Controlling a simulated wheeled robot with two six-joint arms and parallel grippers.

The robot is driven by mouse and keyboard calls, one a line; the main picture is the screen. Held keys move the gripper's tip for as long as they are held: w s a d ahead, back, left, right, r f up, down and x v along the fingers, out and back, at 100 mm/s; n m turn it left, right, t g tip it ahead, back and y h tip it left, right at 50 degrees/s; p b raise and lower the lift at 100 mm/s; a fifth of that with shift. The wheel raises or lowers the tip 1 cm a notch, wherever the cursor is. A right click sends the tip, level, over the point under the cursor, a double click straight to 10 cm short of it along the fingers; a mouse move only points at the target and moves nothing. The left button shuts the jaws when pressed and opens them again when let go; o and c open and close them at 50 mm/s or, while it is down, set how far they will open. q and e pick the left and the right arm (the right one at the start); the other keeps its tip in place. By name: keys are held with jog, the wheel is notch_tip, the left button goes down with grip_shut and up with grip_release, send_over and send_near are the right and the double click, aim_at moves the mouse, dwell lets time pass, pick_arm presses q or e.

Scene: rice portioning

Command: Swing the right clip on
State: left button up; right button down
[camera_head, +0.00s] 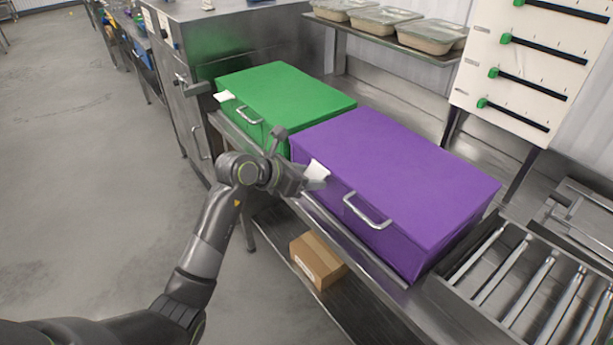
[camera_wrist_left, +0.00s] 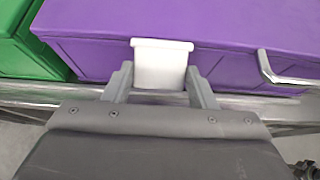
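A white clip (camera_head: 317,170) sits at the front of the purple box (camera_head: 400,175), left of its metal handle (camera_head: 366,212). In the left wrist view the clip (camera_wrist_left: 160,66) is a tapered white piece with a wider top lip, against the purple front. My left gripper (camera_head: 306,184) is at this clip; in its wrist view the two fingers (camera_wrist_left: 160,84) stand either side of it. I cannot tell whether they press on it. Another white clip (camera_head: 225,96) is on the green box (camera_head: 287,103). My right gripper is not in view.
Both boxes stand on a steel counter (camera_wrist_left: 250,103). A cardboard box (camera_head: 318,261) lies on the shelf below. A roller section (camera_head: 520,285) is at the right. Lidded trays (camera_head: 380,19) stand on a rear shelf. The floor (camera_head: 100,170) at left is clear.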

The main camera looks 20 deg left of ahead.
pick_arm(q)
jog(key=shift+c, duration=0.3)
jog(key=shift+o, duration=0.2)
jog(key=shift+w+d+f+b, duration=0.2)
jog(key=shift+f+b, duration=0.2)
jog(key=shift+b, duration=0.2)
jog(key=shift+w+d+f+b, duration=0.15)
jog(key=shift+w+d+b, duration=0.1)
jog(key=shift+w+b, duration=0.05)
jog(key=shift+w+d, duration=0.25)
jog(key=shift+w, duration=0.1)
jog(key=shift+c, duration=0.2)
jog(key=shift+o, duration=0.2)
jog(key=shift+w+d+r+b, duration=0.15)
jog(key=shift+d+r+b, duration=0.05)
jog(key=shift+b, duration=0.65)
jog(key=shift+r, duration=0.1)
jog(key=shift+w, duration=0.1)
